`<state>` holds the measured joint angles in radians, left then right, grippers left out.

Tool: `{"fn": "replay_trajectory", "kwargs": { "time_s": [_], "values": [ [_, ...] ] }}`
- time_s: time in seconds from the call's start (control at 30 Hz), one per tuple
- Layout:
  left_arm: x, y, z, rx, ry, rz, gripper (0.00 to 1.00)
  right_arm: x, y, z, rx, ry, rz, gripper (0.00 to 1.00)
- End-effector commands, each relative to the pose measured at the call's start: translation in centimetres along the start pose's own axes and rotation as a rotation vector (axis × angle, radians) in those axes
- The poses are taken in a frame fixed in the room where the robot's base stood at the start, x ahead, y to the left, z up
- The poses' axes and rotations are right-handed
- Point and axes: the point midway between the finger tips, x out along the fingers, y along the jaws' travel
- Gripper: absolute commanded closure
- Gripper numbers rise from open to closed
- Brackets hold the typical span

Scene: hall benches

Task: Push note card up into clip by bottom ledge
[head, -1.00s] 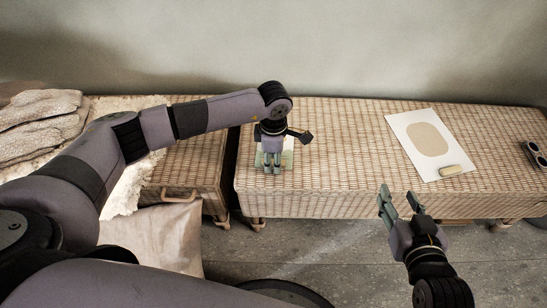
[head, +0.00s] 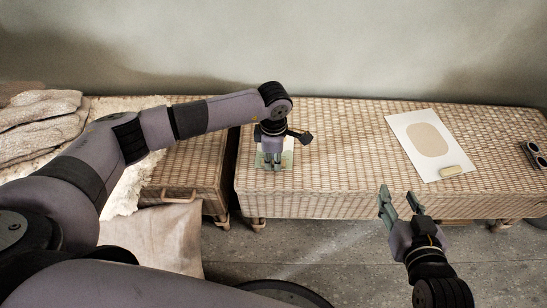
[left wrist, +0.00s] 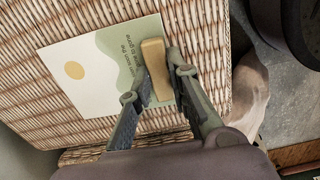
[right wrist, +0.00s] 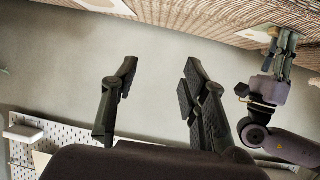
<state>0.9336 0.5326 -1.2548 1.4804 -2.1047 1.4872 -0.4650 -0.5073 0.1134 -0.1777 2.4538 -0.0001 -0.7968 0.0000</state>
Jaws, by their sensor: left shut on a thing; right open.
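A note card (left wrist: 85,80) with a yellow circle, pale green shapes and printed words lies on the wicker bench. In the head view the card (head: 288,152) is partly hidden under my left gripper (head: 273,164). In the left wrist view my left gripper (left wrist: 158,72) is shut on a tan block (left wrist: 155,62) at the card's green end. The block overlaps the card there; I cannot tell whether it is fixed to it. No separate clip can be made out. My right gripper (head: 398,194) is open and empty in front of the bench; its spread fingers show in the right wrist view (right wrist: 160,75).
A dark two-ringed object (head: 535,153) is at far right. Folded cloth (head: 40,115) lies left. Bench between card and sheet is clear.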

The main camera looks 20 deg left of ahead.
Motion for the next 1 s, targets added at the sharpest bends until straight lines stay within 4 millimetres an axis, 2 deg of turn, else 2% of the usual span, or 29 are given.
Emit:
{"fn": "replay_trajectory", "kwargs": {
  "time_s": [0.2, 1.0],
  "values": [
    [-0.3, 0.0, 0.0, 0.000, 0.000, 0.000, 1.00, -0.1, 0.1, 0.2, 0.000, -0.017, 0.001, 0.59],
    [-2.1, 0.0, 0.0, 0.000, 0.000, 0.000, 1.00, -2.6, 0.9, 6.4, 0.003, -0.343, 0.021, 0.59]
  ]
}}
